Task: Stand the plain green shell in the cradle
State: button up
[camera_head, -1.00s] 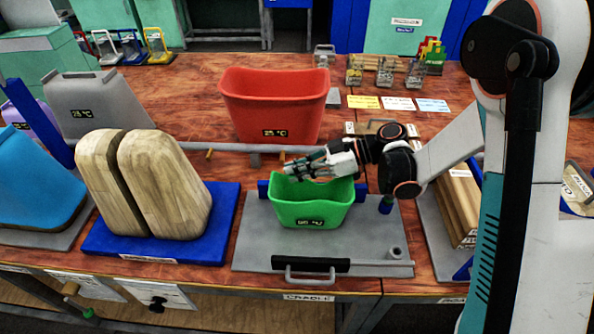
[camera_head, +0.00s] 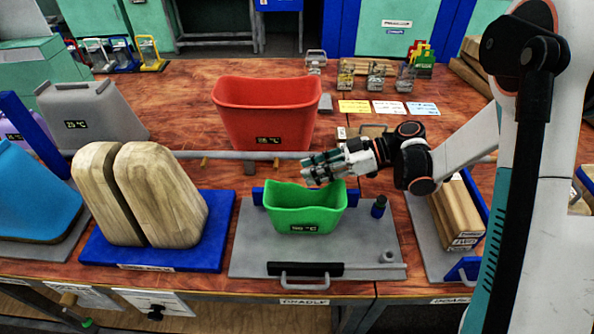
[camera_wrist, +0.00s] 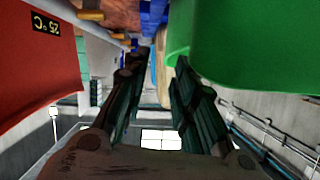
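The green shell (camera_head: 304,208) stands upright, mouth up, on the grey plate of the cradle (camera_head: 255,245). It sits between the blue block (camera_head: 258,196) at the back and the black bar (camera_head: 305,269) at the front. A dark display is on its front. My gripper (camera_head: 318,168) is just above and behind the shell's back rim; its fingers appear clear of the rim. In the wrist view my gripper (camera_wrist: 155,90) has its fingers apart with nothing between them. The green shell (camera_wrist: 255,45) fills the upper right there, beside the fingers.
A red shell (camera_head: 268,105) stands behind the cradle, close to my gripper; it shows in the wrist view too (camera_wrist: 35,65). Wooden forms on a blue base (camera_head: 225,215) are left. Wooden blocks (camera_head: 462,215) are right.

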jog(key=s+d+r+m+t+h+p, duration=0.1)
jog(key=s+d+r+m+t+h, duration=0.15)
jog(key=d+r+m, duration=0.35)
jog(key=s+d+r+m+t+h, duration=0.3)
jog(key=s+d+r+m+h, duration=0.1)
jog(key=s+d+m+h, duration=0.1)
jog(key=s+d+r+m+t+h, duration=0.3)
jog(key=s+d+m+h, duration=0.3)
jog(key=s+d, duration=0.3)
jog(key=shift+s+r+m, duration=0.4)
jog(key=shift+s+r, duration=0.1)
jog(key=shift+s, duration=0.7)
jog(key=shift+d, duration=0.1)
